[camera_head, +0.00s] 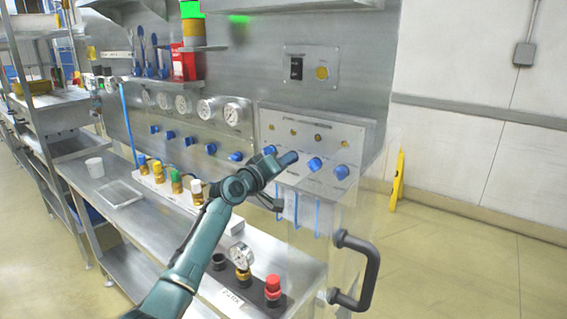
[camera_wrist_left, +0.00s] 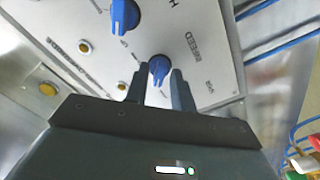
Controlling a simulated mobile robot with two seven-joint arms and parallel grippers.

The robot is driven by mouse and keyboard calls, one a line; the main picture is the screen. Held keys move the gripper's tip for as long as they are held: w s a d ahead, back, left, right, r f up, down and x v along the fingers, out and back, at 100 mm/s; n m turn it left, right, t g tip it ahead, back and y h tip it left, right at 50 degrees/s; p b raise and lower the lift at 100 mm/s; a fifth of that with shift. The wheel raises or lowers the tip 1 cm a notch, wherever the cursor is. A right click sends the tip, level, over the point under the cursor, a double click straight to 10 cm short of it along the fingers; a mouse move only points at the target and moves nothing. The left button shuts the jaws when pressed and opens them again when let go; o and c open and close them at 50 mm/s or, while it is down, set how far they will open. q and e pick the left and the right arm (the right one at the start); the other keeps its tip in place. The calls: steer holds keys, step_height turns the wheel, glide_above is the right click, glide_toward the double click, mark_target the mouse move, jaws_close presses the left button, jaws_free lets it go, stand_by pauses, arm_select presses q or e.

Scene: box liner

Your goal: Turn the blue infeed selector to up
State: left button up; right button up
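The blue infeed selector (camera_wrist_left: 159,68) is a small knob on a light panel, next to the printed word INFEED in the left wrist view. In the head view it is the leftmost blue knob (camera_head: 270,150) on the control panel, partly beside my gripper. My left gripper (camera_wrist_left: 160,78) is open, with one dark finger on each side of the knob and small gaps visible. Its tips are close to the panel, and I cannot tell whether they touch the knob. In the head view my left gripper (camera_head: 271,162) is at the panel's left end. My right gripper is not in view.
A second blue knob (camera_wrist_left: 124,15) is close by on the panel; more blue knobs (camera_head: 315,164) continue to the right. Amber lights (camera_wrist_left: 85,47) sit near the knobs. Blue tubes (camera_head: 317,215) hang below. A black handle (camera_head: 360,270) stands at the front right.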

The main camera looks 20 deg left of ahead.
arm_select(q)
steer(key=shift+o, duration=0.7)
steer(key=b+v, duration=0.1)
steer(key=v, duration=1.2)
steer(key=shift+b, duration=0.35)
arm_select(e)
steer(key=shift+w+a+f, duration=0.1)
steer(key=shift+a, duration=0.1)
arm_select(q)
steer(key=shift+s, duration=0.1)
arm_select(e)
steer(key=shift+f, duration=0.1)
